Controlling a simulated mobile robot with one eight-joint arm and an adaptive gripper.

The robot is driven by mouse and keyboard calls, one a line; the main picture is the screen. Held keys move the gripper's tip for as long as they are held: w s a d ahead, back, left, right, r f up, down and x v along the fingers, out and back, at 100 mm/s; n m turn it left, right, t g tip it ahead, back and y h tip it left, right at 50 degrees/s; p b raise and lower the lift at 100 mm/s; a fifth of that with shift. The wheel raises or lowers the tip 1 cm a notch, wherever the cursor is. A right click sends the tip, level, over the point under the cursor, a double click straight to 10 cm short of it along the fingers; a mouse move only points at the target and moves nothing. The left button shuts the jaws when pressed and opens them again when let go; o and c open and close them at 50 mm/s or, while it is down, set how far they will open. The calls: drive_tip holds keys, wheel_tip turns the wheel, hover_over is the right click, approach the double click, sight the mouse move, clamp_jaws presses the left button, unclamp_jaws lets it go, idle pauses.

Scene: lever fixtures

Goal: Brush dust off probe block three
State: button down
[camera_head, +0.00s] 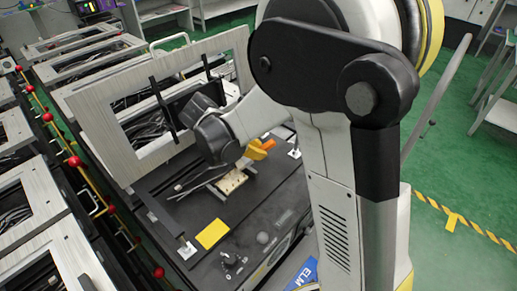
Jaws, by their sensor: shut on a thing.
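A pale beige probe block (231,182) with small dark marks lies on the black top plate of the open fixture. I cannot tell its number. An orange and yellow tool (258,150), seemingly the brush, is just above and behind the block, tilted. My gripper (240,162) is low over the plate beside the block, shut on this tool. Its fingers are small and partly hidden by my wrist. I cannot tell whether bristles touch the block, and any dust is too small to see.
A grey framed lid (105,125) with black clamp bars stands raised behind the plate. A yellow square (212,234) lies on the plate's front. Dark knobs (230,260) sit on the near edge. More fixtures with red balls on a yellow rail (73,161) line the left.

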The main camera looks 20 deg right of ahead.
drive_tip(key=shift+f, duration=0.4)
drive_tip(key=shift+a, duration=0.1)
drive_tip(key=shift+s+a, duration=0.35)
drive_tip(key=shift+a, duration=0.55)
drive_tip(key=shift+s+a, duration=0.3)
drive_tip(key=shift+a, duration=0.55)
drive_tip(key=shift+w+d, duration=0.25)
drive_tip(key=shift+d, duration=0.4)
drive_tip(key=shift+w+d, duration=0.25)
drive_tip(key=shift+d, duration=0.35)
drive_tip(key=shift+s+a+f, duration=0.1)
drive_tip(key=shift+s+a, duration=0.15)
drive_tip(key=shift+a, duration=0.4)
drive_tip(key=shift+s+a, duration=0.25)
drive_tip(key=shift+a, duration=0.4)
drive_tip(key=shift+w+d+f, duration=0.1)
drive_tip(key=shift+w+d, duration=0.2)
drive_tip(key=shift+d, duration=0.35)
drive_tip(key=shift+w+d, duration=0.25)
drive_tip(key=shift+d, duration=0.35)
drive_tip(key=shift+s+a, duration=0.3)
drive_tip(key=shift+a, duration=0.35)
drive_tip(key=shift+s+a, duration=0.25)
drive_tip(key=shift+a, duration=0.35)
drive_tip(key=shift+r, duration=0.2)
